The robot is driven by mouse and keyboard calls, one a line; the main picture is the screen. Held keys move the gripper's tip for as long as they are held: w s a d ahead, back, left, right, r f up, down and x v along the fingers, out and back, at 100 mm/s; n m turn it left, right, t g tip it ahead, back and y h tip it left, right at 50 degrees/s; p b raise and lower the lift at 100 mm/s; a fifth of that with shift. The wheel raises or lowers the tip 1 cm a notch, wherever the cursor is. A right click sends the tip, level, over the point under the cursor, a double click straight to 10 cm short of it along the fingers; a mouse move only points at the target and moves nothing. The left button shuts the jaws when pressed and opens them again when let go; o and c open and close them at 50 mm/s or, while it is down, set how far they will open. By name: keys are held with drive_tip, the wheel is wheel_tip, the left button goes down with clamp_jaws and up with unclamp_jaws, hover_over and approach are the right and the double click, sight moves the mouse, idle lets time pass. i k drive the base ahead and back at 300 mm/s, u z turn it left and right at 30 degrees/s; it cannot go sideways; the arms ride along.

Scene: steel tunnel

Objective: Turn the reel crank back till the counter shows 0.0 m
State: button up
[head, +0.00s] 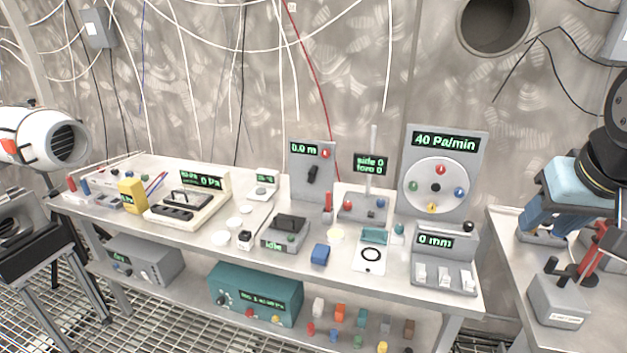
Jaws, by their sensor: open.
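The grey upright panel (298,188) stands at the back of the bench, right of centre. Its counter (303,149) has green digits that appear to read 0.0 m. A black crank-like part (312,175) sits tilted on the panel face below the counter, and a small red knob (325,154) is at the upper right. I cannot tell which of these is the crank's grip.
Right of the panel stand a post stand with a display (371,163) and a dial board (410,150) reading 40 Pa/min. A red cylinder (328,201) stands close in front of the panel. A grey box (557,300) and red-handled part are near my gripper.

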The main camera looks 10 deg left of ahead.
sight(312, 171)
drive_tip(key=u, duration=1.7)
drive_tip(key=k, duration=0.7)
drive_tip(key=z, duration=0.6)
drive_tip(key=i, duration=1)
drive_tip(key=z, duration=0.05)
